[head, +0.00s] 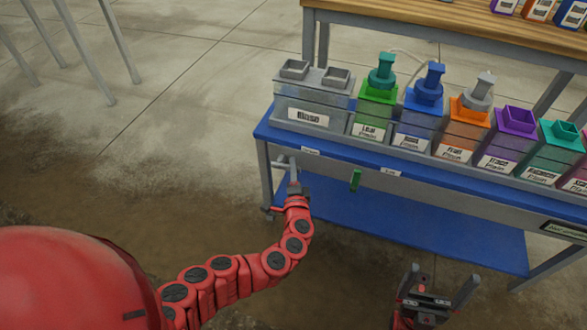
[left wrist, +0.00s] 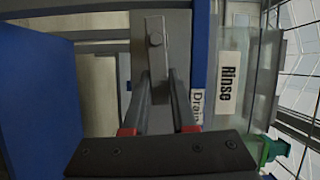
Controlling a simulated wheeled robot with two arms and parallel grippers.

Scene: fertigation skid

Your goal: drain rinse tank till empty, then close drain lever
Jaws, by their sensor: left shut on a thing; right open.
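The translucent grey tank labelled Rinse (head: 312,100) stands at the left end of the blue shelf; its label also shows in the left wrist view (left wrist: 229,84). I cannot tell its liquid level. Below it, under a small label on the shelf edge, a grey drain lever (head: 287,164) hangs. In the left wrist view the lever (left wrist: 160,62) is a flat grey bar with a bolt head. My left gripper (head: 293,184) is shut on the lever; its fingers (left wrist: 161,100) lie along the bar. My right gripper (head: 438,280) is open and empty, low in front of the rack.
Several bins with coloured lids, such as a green one (head: 369,112) and a blue one (head: 420,118), stand right of the tank. A green piece (head: 355,180) hangs below the blue shelf edge (head: 430,182). A lower blue shelf (head: 420,230) is bare.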

